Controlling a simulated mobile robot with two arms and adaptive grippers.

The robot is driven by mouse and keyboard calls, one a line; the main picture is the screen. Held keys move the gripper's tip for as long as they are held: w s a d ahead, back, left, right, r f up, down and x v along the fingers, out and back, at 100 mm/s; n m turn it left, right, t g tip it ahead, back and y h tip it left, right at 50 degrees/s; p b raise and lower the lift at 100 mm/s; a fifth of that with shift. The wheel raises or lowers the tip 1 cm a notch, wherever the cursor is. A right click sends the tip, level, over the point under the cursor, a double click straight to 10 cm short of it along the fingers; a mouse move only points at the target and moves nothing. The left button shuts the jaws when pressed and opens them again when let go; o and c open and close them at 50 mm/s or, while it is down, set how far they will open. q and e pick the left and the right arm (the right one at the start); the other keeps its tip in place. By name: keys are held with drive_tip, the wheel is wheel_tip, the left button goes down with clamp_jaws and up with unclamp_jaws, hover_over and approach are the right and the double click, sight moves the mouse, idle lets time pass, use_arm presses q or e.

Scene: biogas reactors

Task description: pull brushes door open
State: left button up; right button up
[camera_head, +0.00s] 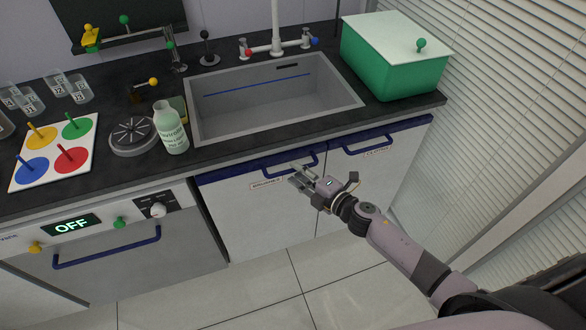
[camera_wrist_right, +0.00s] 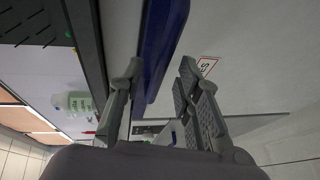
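The brushes door (camera_head: 252,218) is the pale left cabinet door below the sink and appears closed. Its label (camera_head: 265,184) reads BRUSHES; part of a label also shows in the right wrist view (camera_wrist_right: 207,66). A blue bar handle (camera_head: 275,171) runs along the door's top. My right gripper (camera_head: 294,176) is at the handle's right half, partly covering it. In the right wrist view, its fingers (camera_wrist_right: 158,88) are spread apart, with the blue handle (camera_wrist_right: 163,45) between them. Contact is not clear. My left gripper is not in view.
Right of it is another door (camera_head: 365,175) with a blue handle (camera_head: 368,143). A dishwasher-like appliance (camera_head: 130,270) showing OFF stands left. Above are the sink (camera_head: 345,105), a bottle (camera_head: 171,130) and a green box (camera_head: 395,65). Blinds (camera_head: 510,130) close off the right; the floor (camera_head: 270,285) is clear.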

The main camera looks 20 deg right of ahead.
drive_tip(key=shift+x, duration=1.35)
drive_tip(key=shift+c, duration=0.2)
clamp_jaws()
